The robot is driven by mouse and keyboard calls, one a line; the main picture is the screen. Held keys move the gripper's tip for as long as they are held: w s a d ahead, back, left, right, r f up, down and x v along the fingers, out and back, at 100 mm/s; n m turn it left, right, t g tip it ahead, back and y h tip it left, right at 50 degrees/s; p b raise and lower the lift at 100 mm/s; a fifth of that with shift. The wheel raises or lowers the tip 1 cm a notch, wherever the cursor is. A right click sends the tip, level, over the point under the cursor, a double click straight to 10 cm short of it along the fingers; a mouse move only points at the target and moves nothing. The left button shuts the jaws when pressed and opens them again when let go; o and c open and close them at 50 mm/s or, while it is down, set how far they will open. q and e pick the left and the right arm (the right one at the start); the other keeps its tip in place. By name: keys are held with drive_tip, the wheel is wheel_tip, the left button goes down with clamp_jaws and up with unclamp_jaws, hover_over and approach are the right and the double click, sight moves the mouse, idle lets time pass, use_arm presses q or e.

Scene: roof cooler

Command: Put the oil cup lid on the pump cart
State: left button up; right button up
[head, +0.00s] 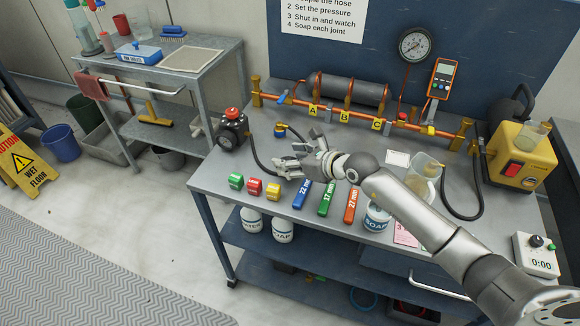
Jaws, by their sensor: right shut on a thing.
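My right gripper (297,155) is over the middle of the grey workbench (215,178), behind the row of coloured blocks. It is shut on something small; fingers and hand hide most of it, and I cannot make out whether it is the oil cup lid. No lid shows plainly elsewhere. A yellow pump (520,158) with a red switch stands at the right end of the bench. A clear cup (535,132) with yellowish contents sits on top of it. I cannot tell which thing is the pump cart. My left gripper is not in view.
A regulator (233,130) with a red knob and a black hose stands left of my gripper. Coloured blocks and tags (326,198) lie along the bench front. A copper pipe rig (345,115) runs behind. A clear jug (427,168) stands right. A grey cart (225,60) is at upper left.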

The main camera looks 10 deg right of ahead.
sight(295, 169)
drive_tip(key=shift+w+a+f, duration=0.25)
drive_tip(key=shift+w+f, duration=0.15)
drive_tip(key=shift+f, duration=0.05)
wheel_tip(295, 169, down, 3)
drive_tip(key=shift+s+f, duration=0.1)
drive_tip(key=shift+s, duration=0.1)
